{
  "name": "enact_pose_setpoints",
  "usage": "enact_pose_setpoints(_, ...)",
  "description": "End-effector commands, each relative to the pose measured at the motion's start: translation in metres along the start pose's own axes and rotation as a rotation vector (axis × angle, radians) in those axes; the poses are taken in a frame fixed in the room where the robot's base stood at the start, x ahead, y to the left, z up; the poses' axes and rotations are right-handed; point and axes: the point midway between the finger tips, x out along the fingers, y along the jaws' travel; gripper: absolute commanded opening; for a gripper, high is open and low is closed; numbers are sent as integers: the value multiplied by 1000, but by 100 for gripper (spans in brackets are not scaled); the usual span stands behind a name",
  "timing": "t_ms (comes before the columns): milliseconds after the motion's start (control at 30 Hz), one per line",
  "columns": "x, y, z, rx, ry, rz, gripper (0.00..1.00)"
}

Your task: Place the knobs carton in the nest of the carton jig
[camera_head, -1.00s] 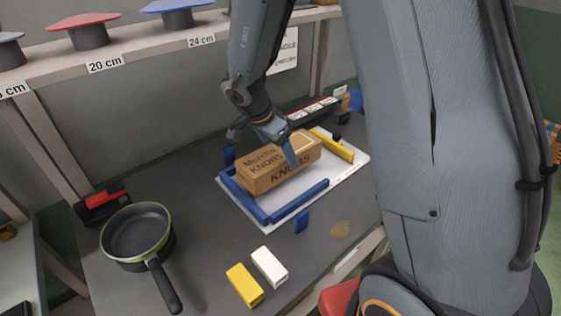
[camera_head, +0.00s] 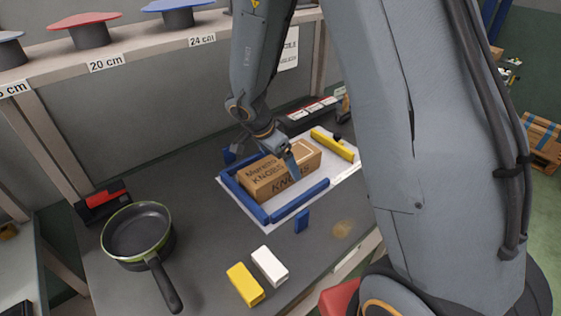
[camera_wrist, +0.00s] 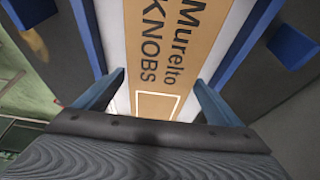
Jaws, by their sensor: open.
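The brown knobs carton (camera_head: 270,183), marked "Murelto KNOBS", lies lengthwise on the white plate of the carton jig (camera_head: 340,177), between its blue rails (camera_head: 299,199). Its left end is at or close to the blue end rail; exact contact cannot be told. A yellow bar (camera_head: 333,145) stands beyond its right end with a gap. My gripper (camera_head: 285,162) is open, down over the carton's right half, one finger on each side. In the wrist view the open gripper (camera_wrist: 158,95) straddles the carton (camera_wrist: 172,60), with white plate showing along both its sides.
A frying pan (camera_head: 137,232) stands at left, near a black and red device (camera_head: 103,203). A yellow block (camera_head: 244,285) and a white block (camera_head: 269,265) lie in front of the jig. A shelf (camera_head: 140,50) with lids runs behind. A small blue block (camera_head: 302,221) stands at the jig's front.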

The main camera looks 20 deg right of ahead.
Motion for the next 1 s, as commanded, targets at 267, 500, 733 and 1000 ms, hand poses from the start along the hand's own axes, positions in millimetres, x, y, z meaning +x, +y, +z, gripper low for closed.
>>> enact_pose_setpoints(267, -13, -1, -1, 2, 1, -4, 89)
enact_pose_setpoints(500, -61, -2, -1, 1, 1, -6, 89)
enact_pose_setpoints(733, -102, -1, -1, 0, 0, -4, 89)
enact_pose_setpoints(1000, -122, -2, -6, -4, 13, -16, 89)
